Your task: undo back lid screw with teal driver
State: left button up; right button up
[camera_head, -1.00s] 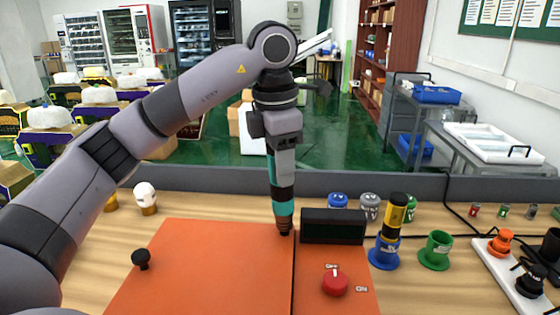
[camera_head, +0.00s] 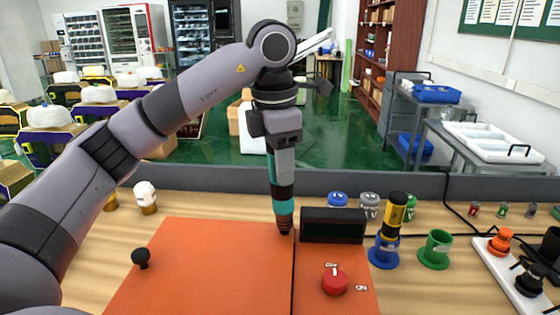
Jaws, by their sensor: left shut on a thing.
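My left gripper (camera_head: 284,157) is shut on the teal driver (camera_head: 283,205), a teal and black tool with a brown lower end. The driver stands upright, tip down, at the back edge of the orange lid (camera_head: 215,265), just left of the black box. The back lid screw is not clearly visible; the driver's dark tip (camera_head: 285,230) covers that spot. I cannot tell how the tip sits on the screw. My right gripper is not in view.
A black box (camera_head: 333,225) stands right beside the driver. A red knob (camera_head: 334,281) and a black knob (camera_head: 141,257) sit on the orange surface. A yellow and black driver (camera_head: 394,215) stands in a blue holder (camera_head: 383,252), next to an empty-looking green holder (camera_head: 436,248).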

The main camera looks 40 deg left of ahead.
pick_arm(q)
jog(key=shift+f+b, duration=0.65)
jog(key=shift+f, duration=0.3)
dwell(3.5)
jog(key=shift+r, duration=0.1)
jog(key=shift+a+r+p, duration=0.1)
jog(key=shift+r+p, duration=0.3)
jog(key=shift+r, duration=3.15)
